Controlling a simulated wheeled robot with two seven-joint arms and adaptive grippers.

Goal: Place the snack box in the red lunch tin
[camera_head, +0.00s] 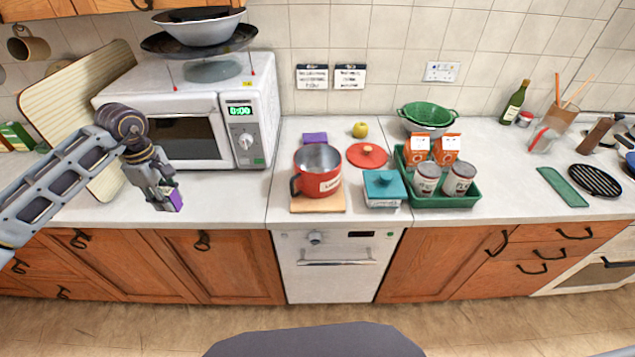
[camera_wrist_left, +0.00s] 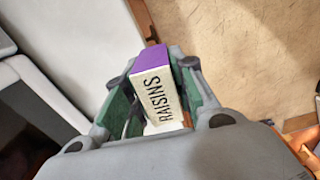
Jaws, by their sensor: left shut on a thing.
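My left gripper (camera_head: 163,192) is shut on a small purple and white snack box (camera_head: 175,199), held over the front edge of the counter, left of the red tin. In the left wrist view the box (camera_wrist_left: 158,85) reads "RAISINS" and sits between the green finger pads of the gripper (camera_wrist_left: 150,100). The red lunch tin (camera_head: 317,180) is round, open at the top, with a side handle and a white label. It stands on a wooden board (camera_head: 325,204). The tin's inner floor cannot be made out. My right gripper is out of view.
A red lid (camera_head: 367,155) lies behind and right of the tin. A teal lidded box (camera_head: 384,188) and a green tray (camera_head: 450,201) with cans and cartons stand to the right. A purple item (camera_head: 315,138) lies behind the tin. A microwave (camera_head: 195,115) stands behind my gripper.

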